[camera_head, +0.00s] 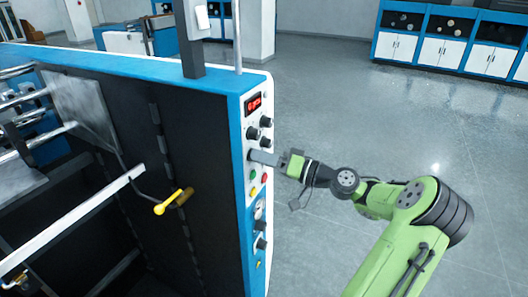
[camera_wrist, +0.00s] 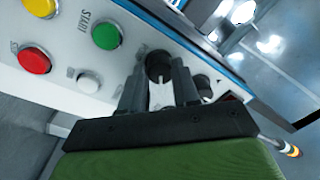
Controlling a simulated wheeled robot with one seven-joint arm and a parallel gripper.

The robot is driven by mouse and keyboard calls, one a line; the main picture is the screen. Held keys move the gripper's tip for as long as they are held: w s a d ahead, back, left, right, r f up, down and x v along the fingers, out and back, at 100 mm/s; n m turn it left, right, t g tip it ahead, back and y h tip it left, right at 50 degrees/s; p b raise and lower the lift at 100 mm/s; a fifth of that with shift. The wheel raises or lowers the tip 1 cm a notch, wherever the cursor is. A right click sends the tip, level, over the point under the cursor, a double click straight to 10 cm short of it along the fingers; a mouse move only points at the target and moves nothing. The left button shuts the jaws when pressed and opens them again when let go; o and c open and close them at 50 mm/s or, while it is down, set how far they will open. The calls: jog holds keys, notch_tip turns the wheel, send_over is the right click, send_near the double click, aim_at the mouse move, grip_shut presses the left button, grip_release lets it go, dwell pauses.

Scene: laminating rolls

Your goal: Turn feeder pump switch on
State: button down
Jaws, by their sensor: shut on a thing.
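A white control panel is on the blue end face of the machine (camera_head: 235,150) in the head view. My gripper (camera_head: 262,157) reaches the panel from the right, just above its coloured buttons. In the wrist view my gripper (camera_wrist: 160,88) has its two fingers closed on a black rotary knob (camera_wrist: 158,62), taken as the feeder pump switch. The knob's label cannot be read, and its lower part is hidden between the fingers. In the head view the gripped knob is hidden by my fingers.
Near the gripped knob are a green START button (camera_wrist: 107,35), a red button (camera_wrist: 34,60) and a white button (camera_wrist: 88,81). More black knobs (camera_head: 265,122) and a red display (camera_head: 254,104) are above. The floor to the right is clear.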

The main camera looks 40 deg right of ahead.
jog(key=shift+m+p, duration=0.35)
jog(key=shift+m, duration=0.25)
jog(key=c, duration=0.8)
grip_release()
jog(key=b+v, duration=0.1)
jog(key=v, duration=1.4)
jog(key=shift+s+d, duration=0.1)
jog(key=shift+s, duration=0.3)
